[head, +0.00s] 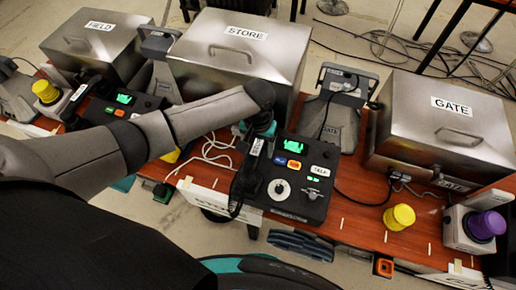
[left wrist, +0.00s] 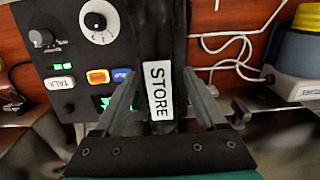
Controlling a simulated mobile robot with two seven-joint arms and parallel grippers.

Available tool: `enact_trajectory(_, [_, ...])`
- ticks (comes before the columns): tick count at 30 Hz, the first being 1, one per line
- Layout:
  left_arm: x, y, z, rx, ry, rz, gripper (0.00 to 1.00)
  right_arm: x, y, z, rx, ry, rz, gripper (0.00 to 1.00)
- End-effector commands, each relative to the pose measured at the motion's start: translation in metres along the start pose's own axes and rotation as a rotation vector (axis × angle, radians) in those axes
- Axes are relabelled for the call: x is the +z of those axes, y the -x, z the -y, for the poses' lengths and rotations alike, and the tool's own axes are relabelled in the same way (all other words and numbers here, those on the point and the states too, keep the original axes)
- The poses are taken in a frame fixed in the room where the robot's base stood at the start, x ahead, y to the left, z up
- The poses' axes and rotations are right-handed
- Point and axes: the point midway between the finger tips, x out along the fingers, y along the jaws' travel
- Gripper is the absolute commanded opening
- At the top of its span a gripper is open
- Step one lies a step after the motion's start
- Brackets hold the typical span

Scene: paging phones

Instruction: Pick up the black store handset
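The black store handset (head: 247,176) lies along the left side of the store console (head: 300,178), with a white STORE label on it. In the left wrist view the handset (left wrist: 160,60) runs up the middle, label toward me. My left gripper (head: 258,138) is over the handset's far end, pointing down, and its own arm hides part of that area. In the left wrist view its two fingers (left wrist: 161,72) stand apart, one on each side of the handset. Contact with the handset cannot be made out. My right gripper is not in view.
Behind the console stands a metal STORE box (head: 240,50). A FIELD box (head: 95,45) is at the left and a GATE box (head: 440,120) at the right. Yellow (head: 399,217) and purple (head: 486,225) knobs are at the right. White cables (head: 212,150) lie left of the handset.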

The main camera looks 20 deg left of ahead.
Motion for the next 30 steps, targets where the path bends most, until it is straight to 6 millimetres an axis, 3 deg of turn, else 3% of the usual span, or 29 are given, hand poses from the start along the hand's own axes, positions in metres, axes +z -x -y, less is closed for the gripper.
enact_trajectory(2, [0.0, 0.0001, -0.0001, 0.0, 0.0, 0.0, 0.63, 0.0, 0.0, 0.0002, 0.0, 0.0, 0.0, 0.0])
enact_trajectory(19, [0.0, 0.0002, 0.0001, 0.0, 0.0, 0.0, 0.0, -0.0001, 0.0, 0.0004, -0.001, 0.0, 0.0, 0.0])
enact_trajectory(30, [-0.0005, 0.0007, 0.0, 0.0, 0.0, -0.001, 0.0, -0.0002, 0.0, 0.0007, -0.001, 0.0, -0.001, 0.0])
